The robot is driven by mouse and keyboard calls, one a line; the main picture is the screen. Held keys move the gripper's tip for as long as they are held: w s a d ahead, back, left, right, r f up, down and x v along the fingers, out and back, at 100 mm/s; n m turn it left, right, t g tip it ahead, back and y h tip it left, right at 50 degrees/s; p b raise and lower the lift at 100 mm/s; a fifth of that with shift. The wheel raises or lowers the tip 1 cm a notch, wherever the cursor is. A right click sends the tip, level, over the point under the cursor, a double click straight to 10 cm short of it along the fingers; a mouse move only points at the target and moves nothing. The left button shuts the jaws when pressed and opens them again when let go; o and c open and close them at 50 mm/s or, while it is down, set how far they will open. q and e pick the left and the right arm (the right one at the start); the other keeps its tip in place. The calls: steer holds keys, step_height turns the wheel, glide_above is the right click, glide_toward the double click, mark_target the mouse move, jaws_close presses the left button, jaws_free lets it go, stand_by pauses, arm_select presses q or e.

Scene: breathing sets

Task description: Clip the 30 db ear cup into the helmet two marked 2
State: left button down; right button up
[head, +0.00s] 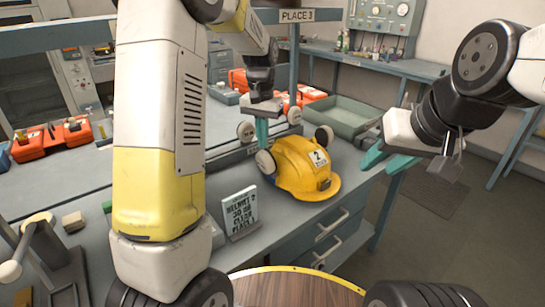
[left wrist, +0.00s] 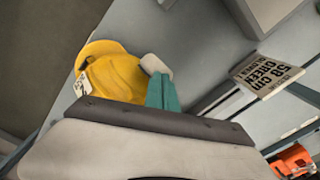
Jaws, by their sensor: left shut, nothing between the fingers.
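The yellow helmet marked 2 (head: 308,172) sits on the grey bench, its label facing me; it also shows in the left wrist view (left wrist: 115,77). My left gripper (head: 262,132) is shut and empty, just behind and above the left cup. In the left wrist view its teal fingers (left wrist: 162,93) overlap a pale cup (left wrist: 155,65). My right gripper (head: 385,172) is open and empty, right of the helmet.
Two round pale discs (head: 246,132) (head: 294,115) stand behind the helmet. A card reading helmet 2, 30 dB (head: 240,212) stands in front. A green-grey tray (head: 345,117) and orange boxes (head: 310,95) lie behind. The bench's right edge is near the helmet.

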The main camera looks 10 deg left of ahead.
arm_select(q)
steer(key=shift+f, duration=0.7)
stand_by(1.0)
steer(key=shift+r, duration=0.1)
step_height(320, 180, up, 7)
stand_by(0.7)
steer(key=s+a+r+n+t+h, duration=0.1)
steer(key=s+r+t, duration=0.15)
steer(key=s, duration=0.45)
steer(key=s+a+r+t+h, duration=0.1)
steer(key=s+a+r, duration=0.1)
steer(key=s+r, duration=0.35)
steer(key=s+f+n+t, duration=0.1)
steer(key=s+f+t, duration=0.1)
steer(key=s, duration=1)
steer(key=shift+s+d+f+t, duration=0.25)
steer(key=shift+f+t, duration=0.1)
steer(key=shift+f, duration=0.2)
steer(key=shift+a, duration=0.1)
